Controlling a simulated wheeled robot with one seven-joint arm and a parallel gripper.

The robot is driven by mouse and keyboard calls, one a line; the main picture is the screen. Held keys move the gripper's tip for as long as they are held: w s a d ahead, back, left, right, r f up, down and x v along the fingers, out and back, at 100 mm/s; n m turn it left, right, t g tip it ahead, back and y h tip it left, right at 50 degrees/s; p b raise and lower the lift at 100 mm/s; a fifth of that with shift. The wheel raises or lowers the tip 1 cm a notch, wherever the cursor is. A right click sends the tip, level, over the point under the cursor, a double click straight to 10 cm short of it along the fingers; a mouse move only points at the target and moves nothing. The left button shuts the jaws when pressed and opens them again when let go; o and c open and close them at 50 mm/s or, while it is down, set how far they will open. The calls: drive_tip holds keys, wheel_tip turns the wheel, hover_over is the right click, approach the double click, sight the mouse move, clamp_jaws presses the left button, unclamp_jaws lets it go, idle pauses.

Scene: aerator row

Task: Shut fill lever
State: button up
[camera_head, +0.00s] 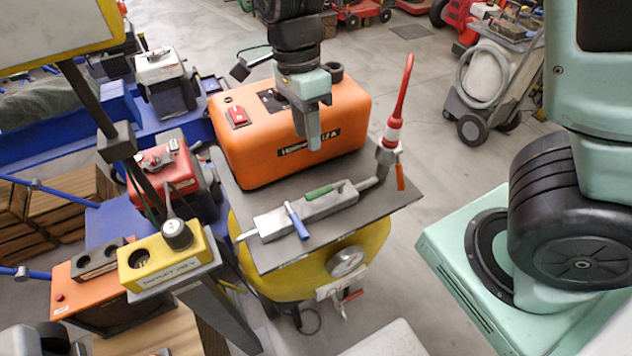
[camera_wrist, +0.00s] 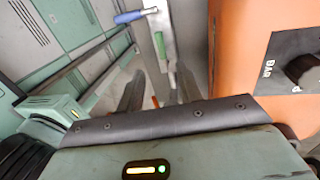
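A grey metal valve bar (camera_head: 325,207) lies on the dark table top and carries two levers. The blue lever (camera_head: 297,221) stands crosswise to the bar; the green lever (camera_head: 319,193) lies along it. No label shows which is the fill lever. In the wrist view the blue lever (camera_wrist: 130,17) and green lever (camera_wrist: 160,46) show at the top. My gripper (camera_head: 314,143) points down in front of the orange box, above and behind the bar, touching neither lever. In the wrist view its fingers (camera_wrist: 160,96) stand apart with nothing seen held between them.
The orange box (camera_head: 290,125) is close behind my gripper. A red hose with a nozzle (camera_head: 393,120) rises at the bar's right end. A gauge (camera_head: 347,262) and a red lever (camera_head: 353,296) are below the table's front edge. A yellow switch box (camera_head: 165,262) stands front left.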

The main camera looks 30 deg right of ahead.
sight(325, 190)
drive_tip(key=f, duration=0.4)
drive_tip(key=s+f, duration=0.1)
drive_tip(key=f, duration=0.3)
drive_tip(key=s+f, duration=0.1)
drive_tip(key=f, duration=0.3)
drive_tip(key=shift+s+f, duration=0.2)
drive_tip(key=shift+f, duration=0.05)
clamp_jaws()
